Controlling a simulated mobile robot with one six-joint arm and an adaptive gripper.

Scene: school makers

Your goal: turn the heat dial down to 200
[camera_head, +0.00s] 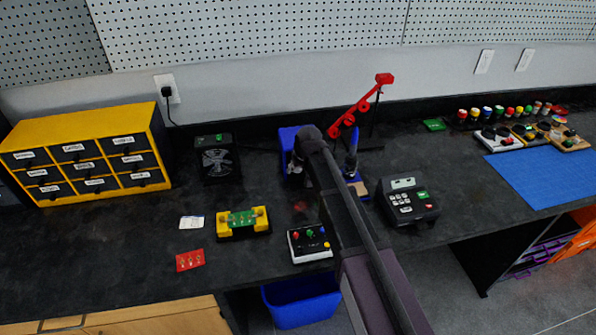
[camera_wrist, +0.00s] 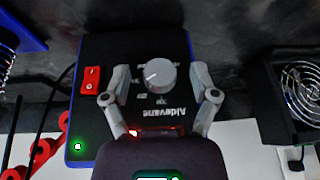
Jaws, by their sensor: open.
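In the wrist view, the heat dial (camera_wrist: 154,76) is a round grey knob with a pointer line. It sits on the dark face of a soldering station (camera_wrist: 90,55) with blue edges, printed "Aldevane" upside down in this view. Small printed marks around the dial are too blurred to read fully. My gripper (camera_wrist: 161,92) is open, with one finger on each side of the dial and a gap at both sides. In the head view, the blue station (camera_head: 288,140) is mostly hidden behind my arm, and the dial cannot be seen there.
A red rocker switch (camera_wrist: 91,80) and a green light (camera_wrist: 78,146) are on the station. A black fan unit (camera_head: 216,160) stands to its left, a red stand (camera_head: 362,105) to its right. A circuit board holder (camera_head: 243,222) and button box (camera_head: 310,243) lie in front.

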